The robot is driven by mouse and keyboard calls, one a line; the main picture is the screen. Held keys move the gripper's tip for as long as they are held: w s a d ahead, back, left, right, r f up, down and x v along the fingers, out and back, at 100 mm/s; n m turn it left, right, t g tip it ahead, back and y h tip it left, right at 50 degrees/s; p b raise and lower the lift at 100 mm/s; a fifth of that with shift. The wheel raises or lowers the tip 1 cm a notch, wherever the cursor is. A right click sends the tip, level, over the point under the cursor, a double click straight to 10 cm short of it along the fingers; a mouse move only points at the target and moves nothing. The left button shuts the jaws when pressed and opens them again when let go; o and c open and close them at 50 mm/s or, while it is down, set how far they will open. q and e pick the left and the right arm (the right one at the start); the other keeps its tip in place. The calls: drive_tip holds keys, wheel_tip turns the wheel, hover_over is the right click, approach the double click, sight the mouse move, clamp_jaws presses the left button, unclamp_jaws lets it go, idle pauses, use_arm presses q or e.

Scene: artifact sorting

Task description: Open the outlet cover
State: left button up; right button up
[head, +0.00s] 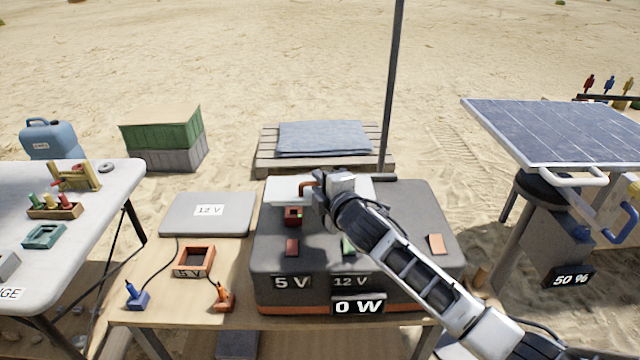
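A dark grey power box (400,215) stands on the wooden table, with "5 V", "12 V" and "0 W" labels on its front. At the back of its top is a pale cover panel (281,188) with an orange handle (307,185). A dark red socket with a small green spot (293,217) shows just in front of the panel. My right gripper (322,190) is at the panel, right beside the handle. Its fingers are mostly hidden by the hand, so I cannot tell whether they grip the handle. My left gripper is out of view.
Left of the box are a grey "12 V" case (207,214), an orange open-topped block (194,261), and blue (137,296) and orange (222,296) plugs on cables. A dark pole (392,85) rises behind the box. A solar panel (565,130) stands at right.

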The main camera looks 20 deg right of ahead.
drive_tip(key=shift+w, duration=0.2)
clamp_jaws()
